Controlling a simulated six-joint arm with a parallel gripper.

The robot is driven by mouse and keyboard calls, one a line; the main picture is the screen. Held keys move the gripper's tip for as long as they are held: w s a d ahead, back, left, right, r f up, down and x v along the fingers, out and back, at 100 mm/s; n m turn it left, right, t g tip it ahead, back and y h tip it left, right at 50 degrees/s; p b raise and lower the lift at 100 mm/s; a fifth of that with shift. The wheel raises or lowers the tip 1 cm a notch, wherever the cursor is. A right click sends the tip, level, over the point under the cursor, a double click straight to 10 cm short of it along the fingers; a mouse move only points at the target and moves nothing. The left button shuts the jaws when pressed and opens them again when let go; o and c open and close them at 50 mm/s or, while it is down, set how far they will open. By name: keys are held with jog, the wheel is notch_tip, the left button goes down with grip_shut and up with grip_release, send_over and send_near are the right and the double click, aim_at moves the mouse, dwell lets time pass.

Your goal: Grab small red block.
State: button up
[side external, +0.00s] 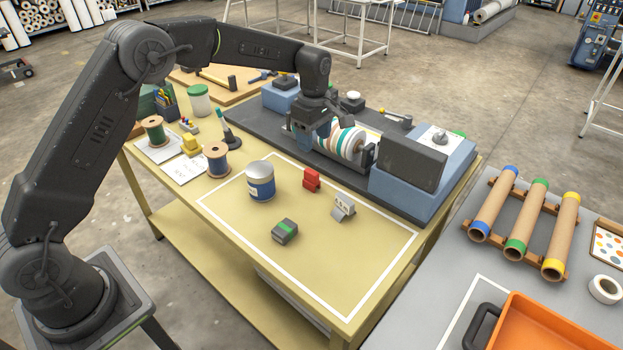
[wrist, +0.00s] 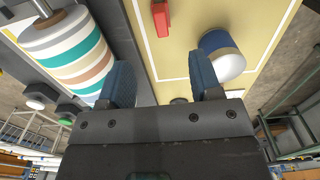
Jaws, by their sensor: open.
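The small red block (side external: 312,179) stands on the yellow table inside the white outlined area, between a blue and white can and a small grey block. It also shows at the top of the wrist view (wrist: 161,18). My gripper (side external: 311,137) is open and empty, above the dark press bed beside the striped roll, behind and above the red block in the side view. In the wrist view its two blue fingers (wrist: 163,82) are apart with nothing between them, and the red block lies beyond them.
The blue and white can (side external: 261,181) stands left of the red block. A grey block (side external: 344,207) is on its right and a grey-green block (side external: 285,231) in front. The striped roll (side external: 342,139) and press housing (side external: 408,158) stand behind. The table's front right is clear.

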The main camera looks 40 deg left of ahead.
aim_at(311, 172)
notch_tip(311, 172, down, 8)
jog(key=shift+r, duration=0.1)
jog(key=shift+a+f, duration=0.2)
jog(key=shift+f, duration=1.2)
jog(key=shift+a+f, duration=0.15)
jog(key=shift+f, duration=1.25)
jog(key=c, duration=1)
jog(key=shift+r, duration=0.15)
